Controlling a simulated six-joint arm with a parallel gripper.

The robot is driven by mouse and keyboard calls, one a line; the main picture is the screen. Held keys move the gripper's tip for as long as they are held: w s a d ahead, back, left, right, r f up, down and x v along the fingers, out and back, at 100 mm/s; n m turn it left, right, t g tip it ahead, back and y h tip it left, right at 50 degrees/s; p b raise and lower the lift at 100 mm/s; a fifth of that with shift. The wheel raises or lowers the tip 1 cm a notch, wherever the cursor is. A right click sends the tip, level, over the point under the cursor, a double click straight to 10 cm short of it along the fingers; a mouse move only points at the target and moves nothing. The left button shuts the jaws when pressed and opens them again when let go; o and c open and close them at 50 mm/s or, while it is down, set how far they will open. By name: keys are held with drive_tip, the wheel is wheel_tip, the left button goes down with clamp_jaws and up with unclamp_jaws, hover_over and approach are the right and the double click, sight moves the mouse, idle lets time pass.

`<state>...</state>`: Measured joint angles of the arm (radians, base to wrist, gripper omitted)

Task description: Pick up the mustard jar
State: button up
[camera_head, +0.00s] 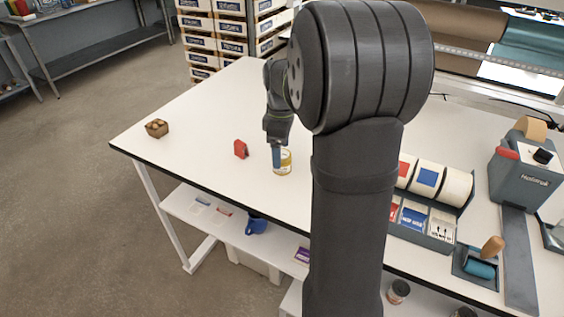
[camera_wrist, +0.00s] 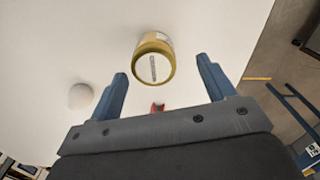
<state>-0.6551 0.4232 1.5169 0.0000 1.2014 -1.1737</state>
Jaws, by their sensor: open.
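The mustard jar (camera_head: 285,162) stands upright on the white table, with a yellow body and a pale label. My gripper (camera_head: 277,168) points down at the jar, and a blue finger hides part of the jar's left side. In the wrist view my gripper (camera_wrist: 162,72) has its two blue fingers spread wide, with the jar in line with the gap between them. I cannot tell whether a finger touches the jar.
A small red object (camera_head: 240,149) stands left of the jar, and a brown basket (camera_head: 157,128) sits near the table's left corner. A grey organizer (camera_head: 437,236) and a tape dispenser (camera_head: 522,175) are at right.

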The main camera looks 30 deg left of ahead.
drive_tip(key=shift+w+a+f, duration=0.1)
drive_tip(key=shift+w+f, duration=0.1)
drive_tip(key=shift+f, duration=1.15)
drive_tip(key=shift+w+f, duration=0.2)
drive_tip(key=shift+f, duration=1.15)
drive_tip(key=c, duration=1.2)
drive_tip(key=shift+r, duration=0.1)
